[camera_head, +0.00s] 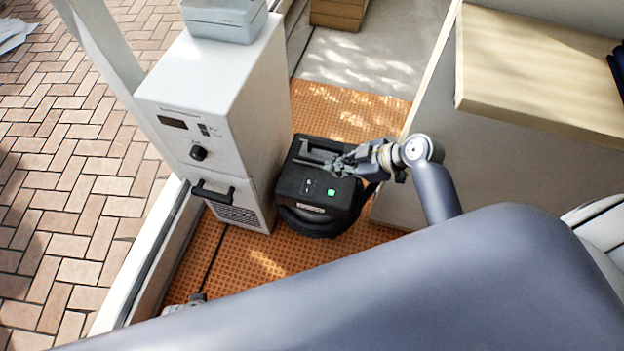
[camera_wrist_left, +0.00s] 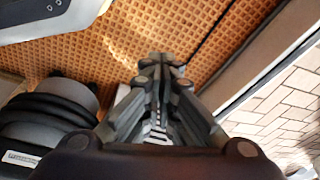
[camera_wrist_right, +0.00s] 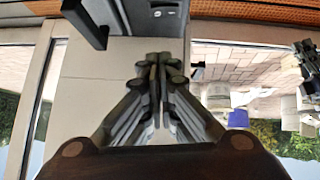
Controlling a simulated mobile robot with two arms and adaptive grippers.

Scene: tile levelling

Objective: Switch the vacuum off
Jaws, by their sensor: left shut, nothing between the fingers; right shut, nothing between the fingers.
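The vacuum (camera_head: 312,187) is a black box on a round black base, standing on the orange mat beside the white cabinet. A small green square (camera_head: 331,192) shows bright on its top, with small pale marks to its left. My right gripper (camera_head: 340,165) is shut and empty, over or beside the vacuum's top near its handle; contact cannot be told. In the right wrist view its fingers (camera_wrist_right: 160,65) are closed, below a dark panel with small controls (camera_wrist_right: 165,10). My left gripper (camera_head: 188,303) shows only partly, low over the mat; its fingers (camera_wrist_left: 162,68) are shut and empty.
The white cabinet (camera_head: 215,90) with a black knob and handle stands left of the vacuum. A wooden-topped counter (camera_head: 530,70) is at right. Orange mat (camera_head: 240,265) lies open in front; brick paving (camera_head: 60,170) is beyond the ledge at left.

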